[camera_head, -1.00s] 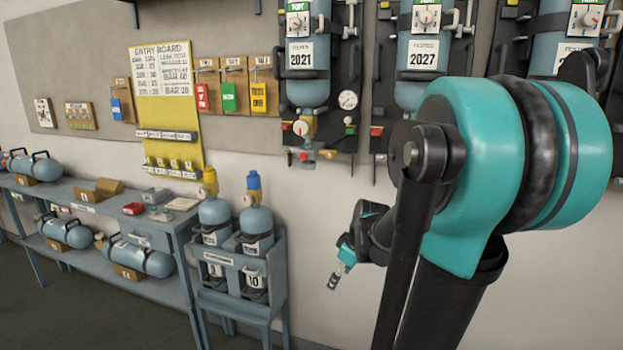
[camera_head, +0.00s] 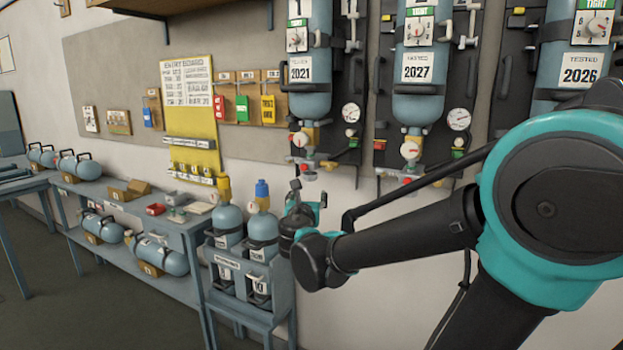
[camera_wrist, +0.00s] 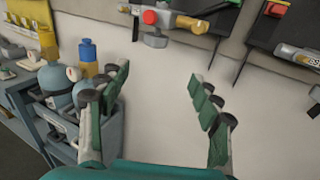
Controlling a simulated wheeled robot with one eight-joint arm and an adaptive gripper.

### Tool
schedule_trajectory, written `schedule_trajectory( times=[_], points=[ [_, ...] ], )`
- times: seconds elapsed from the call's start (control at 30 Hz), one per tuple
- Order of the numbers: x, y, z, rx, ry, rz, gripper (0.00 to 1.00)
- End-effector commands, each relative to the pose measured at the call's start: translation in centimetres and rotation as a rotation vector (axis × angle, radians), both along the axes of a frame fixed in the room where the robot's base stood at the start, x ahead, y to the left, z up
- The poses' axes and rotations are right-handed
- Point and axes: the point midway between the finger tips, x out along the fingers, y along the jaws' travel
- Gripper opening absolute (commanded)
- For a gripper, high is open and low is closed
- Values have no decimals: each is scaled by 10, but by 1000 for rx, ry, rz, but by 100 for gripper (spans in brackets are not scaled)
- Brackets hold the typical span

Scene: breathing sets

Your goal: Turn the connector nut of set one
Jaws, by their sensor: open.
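Several breathing sets hang on the wall. The leftmost has a blue cylinder (camera_head: 310,85) marked 2021, with a gauge and brass valve under it. A grey fitting with a red end (camera_head: 308,167) sits below that valve; I cannot tell which part is the connector nut. In the wrist view a red knob (camera_wrist: 151,17) and a grey T-shaped fitting (camera_wrist: 155,38) show at the top. My gripper (camera_wrist: 160,85) is open and empty, its fingers apart below these fittings. In the head view my gripper (camera_head: 307,208) is small, below the leftmost set and partly hidden by my arm.
A rack (camera_head: 240,268) with two upright cylinders stands close to my gripper on the left. A bench (camera_head: 185,225) with cylinders and small boxes lies farther left. Two more sets, marked 2027 (camera_head: 420,95) and 2026 (camera_head: 578,85), hang to the right. The wall below is clear.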

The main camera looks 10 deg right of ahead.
Motion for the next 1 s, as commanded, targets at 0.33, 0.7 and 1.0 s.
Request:
schedule_trajectory(
  times=[0.33,0.7,1.0],
  points=[
    [28,0,5,-39,-12,17,64],
    [95,-15,5,-36,-11,16,64],
    [146,-27,5,-36,-11,17,64]
  ],
)
